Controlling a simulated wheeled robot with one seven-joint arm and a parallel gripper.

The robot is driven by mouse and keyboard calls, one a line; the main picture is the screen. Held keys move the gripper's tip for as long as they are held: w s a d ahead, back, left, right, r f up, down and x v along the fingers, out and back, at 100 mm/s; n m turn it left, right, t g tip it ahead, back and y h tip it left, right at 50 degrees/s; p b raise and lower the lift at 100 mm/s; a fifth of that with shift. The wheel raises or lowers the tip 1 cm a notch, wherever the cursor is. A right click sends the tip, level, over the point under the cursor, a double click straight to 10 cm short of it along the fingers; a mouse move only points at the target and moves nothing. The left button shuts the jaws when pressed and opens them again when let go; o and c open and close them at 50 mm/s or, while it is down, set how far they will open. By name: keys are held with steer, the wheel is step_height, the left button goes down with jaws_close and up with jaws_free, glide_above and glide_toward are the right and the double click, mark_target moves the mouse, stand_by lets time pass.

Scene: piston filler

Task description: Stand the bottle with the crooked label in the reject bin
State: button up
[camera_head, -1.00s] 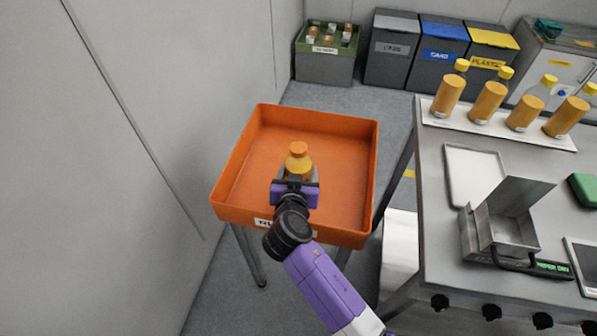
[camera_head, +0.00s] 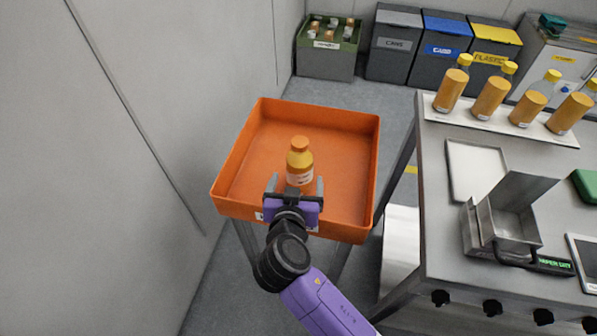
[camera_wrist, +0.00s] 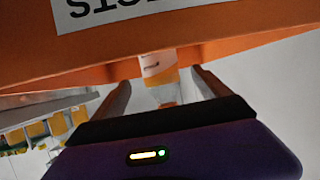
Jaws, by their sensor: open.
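The bottle (camera_head: 299,161), orange with an orange cap and a pale label, stands upright inside the orange reject bin (camera_head: 248,165), towards its front wall.
A steel table (camera_head: 438,245) to the right carries a row of orange bottles on a white strip (camera_head: 475,124), a white tray (camera_head: 474,170) and a metal holder (camera_head: 505,225). A wall stands close on the left. Waste bins (camera_head: 395,45) and a green crate (camera_head: 328,62) are at the back.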

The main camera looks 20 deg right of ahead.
steer(key=v, duration=0.4)
stand_by(0.5)
steer(key=w+a+r+n+t+y, duration=0.2)
steer(key=a+r+n+y, duration=0.1)
steer(key=a+n+y, duration=0.15)
steer(key=s+a+n+t+y, duration=0.1)
steer(key=s+a+n+y, duration=0.1)
steer(key=s+n+y, duration=0.35)
steer(key=s+d+r+m+h, duration=0.1)
steer(key=s+d, duration=0.3)
steer(key=s, duration=0.6)
steer(key=s+d+r+m+h, duration=0.1)
steer(key=s+d+m, duration=0.1)
steer(key=s, duration=0.8)
steer(key=s+d+r+m+h, duration=0.1)
steer(key=s+d, duration=0.4)
steer(key=s, duration=0.5)
steer(key=shift+s+d+h, duration=0.25)
steer(key=shift+d+h, duration=0.05)
